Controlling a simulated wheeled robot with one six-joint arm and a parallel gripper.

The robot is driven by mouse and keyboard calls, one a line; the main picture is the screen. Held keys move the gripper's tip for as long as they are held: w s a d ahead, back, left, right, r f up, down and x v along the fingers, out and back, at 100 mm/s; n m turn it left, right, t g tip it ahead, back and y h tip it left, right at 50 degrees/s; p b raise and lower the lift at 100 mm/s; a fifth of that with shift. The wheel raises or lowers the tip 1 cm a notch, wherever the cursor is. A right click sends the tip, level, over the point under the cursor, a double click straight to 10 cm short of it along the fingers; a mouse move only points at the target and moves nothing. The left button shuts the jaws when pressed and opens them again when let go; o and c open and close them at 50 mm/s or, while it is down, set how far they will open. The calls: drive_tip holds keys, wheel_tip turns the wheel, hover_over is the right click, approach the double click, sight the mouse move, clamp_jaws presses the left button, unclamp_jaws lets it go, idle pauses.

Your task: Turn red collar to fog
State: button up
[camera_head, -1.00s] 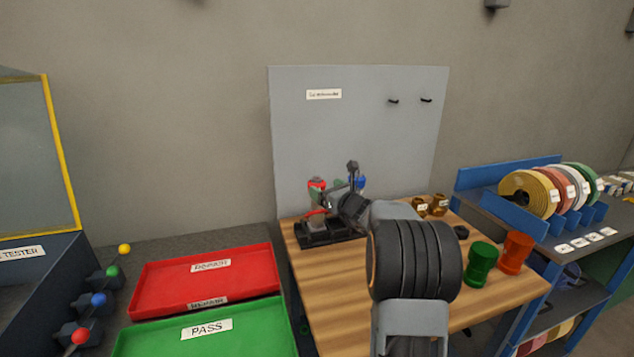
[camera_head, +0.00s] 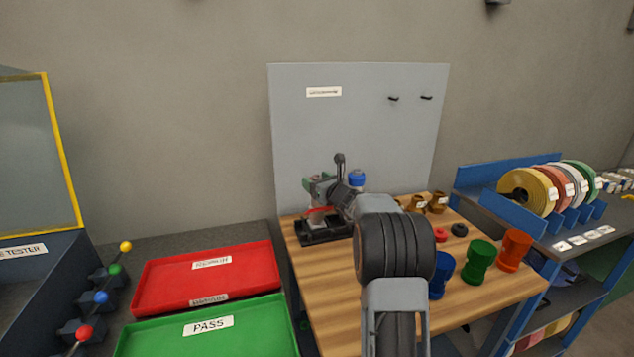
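A dark fixture (camera_head: 325,232) stands at the back left of the wooden table. A curved red part (camera_head: 317,211) shows above it; I cannot tell whether this is the red collar. A small green part (camera_head: 309,184) and a blue part (camera_head: 357,179) show near the top of the fixture. My gripper (camera_head: 328,190) is at the fixture, above the curved red part. My wrist hides much of the fixture. The fingers are too small and covered to tell whether they are open or touch anything. No fog marking is readable.
Blue (camera_head: 441,274), green (camera_head: 481,260) and orange (camera_head: 515,250) cups stand on the table's right. A small red ring (camera_head: 440,235), a black ring (camera_head: 459,230) and brass parts (camera_head: 438,202) lie behind them. A grey board (camera_head: 360,120) rises behind the fixture. Red (camera_head: 205,280) and green (camera_head: 215,335) trays lie left.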

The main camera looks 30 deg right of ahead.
drive_tip(key=c, duration=0.6)
drive_tip(key=shift+o, duration=0.2)
drive_tip(key=shift+r+y+p, duration=0.1)
drive_tip(key=shift+y+p, duration=0.2)
drive_tip(key=shift+p, duration=0.1)
drive_tip(key=n+g+y+p, duration=0.1)
drive_tip(key=n+y+p, duration=0.1)
drive_tip(key=y, duration=0.1)
drive_tip(key=shift+d+r, duration=0.1)
drive_tip(key=n+g+y+p, duration=0.2)
drive_tip(key=y, duration=0.1)
drive_tip(key=n+g+y+p, duration=0.2)
drive_tip(key=n+y, duration=0.1)
drive_tip(key=shift+y, duration=0.3)
drive_tip(key=shift+n+g+p, duration=0.3)
drive_tip(key=shift+p, duration=0.05)
drive_tip(key=o, duration=0.9)
drive_tip(key=shift+f, duration=0.2)
